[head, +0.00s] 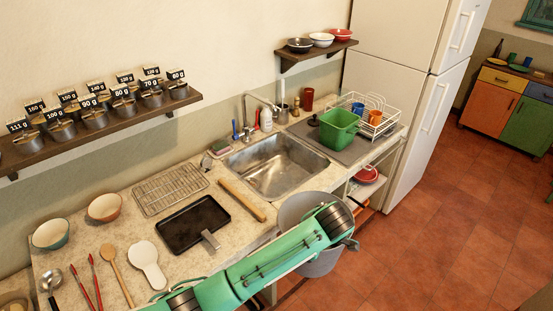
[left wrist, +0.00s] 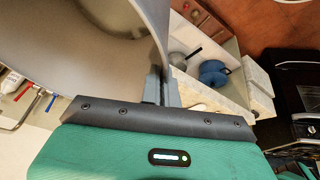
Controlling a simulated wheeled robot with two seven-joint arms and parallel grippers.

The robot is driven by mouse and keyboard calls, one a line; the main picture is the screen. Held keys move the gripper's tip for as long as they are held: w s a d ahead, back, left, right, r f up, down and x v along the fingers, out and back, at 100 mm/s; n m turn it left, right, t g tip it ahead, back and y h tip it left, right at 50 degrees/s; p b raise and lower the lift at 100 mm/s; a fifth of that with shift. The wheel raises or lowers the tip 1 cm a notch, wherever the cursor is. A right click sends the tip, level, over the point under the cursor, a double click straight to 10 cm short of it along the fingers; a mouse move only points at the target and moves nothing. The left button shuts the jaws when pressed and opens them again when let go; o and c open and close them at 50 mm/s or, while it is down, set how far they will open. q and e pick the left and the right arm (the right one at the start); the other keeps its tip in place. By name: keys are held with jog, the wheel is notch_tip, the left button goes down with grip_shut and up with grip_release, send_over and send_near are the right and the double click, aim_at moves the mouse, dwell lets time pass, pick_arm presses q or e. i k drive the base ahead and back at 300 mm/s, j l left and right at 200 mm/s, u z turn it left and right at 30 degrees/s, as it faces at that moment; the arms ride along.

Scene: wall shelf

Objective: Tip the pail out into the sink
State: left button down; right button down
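The grey pail (head: 295,210) is at the counter's front edge, just in front of the metal sink (head: 268,178). My green left arm covers much of it in the head view. The pail also fills the upper left of the left wrist view (left wrist: 152,20). My left gripper (left wrist: 158,88) is shut on the pail's wall near its rim; its fingertips are hidden in the head view. I cannot tell the pail's tilt or contents. The sink basin looks empty. My right gripper is in neither view.
A green tub (head: 338,128) and a white dish rack (head: 370,115) stand right of the sink. A rolling pin (head: 242,199) and black tray (head: 194,224) lie left of it. A tap (head: 258,112) rises behind the basin. The floor (head: 440,220) at right is clear.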

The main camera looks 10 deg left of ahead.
aim_at(279, 164)
jog(key=i, duration=1.5)
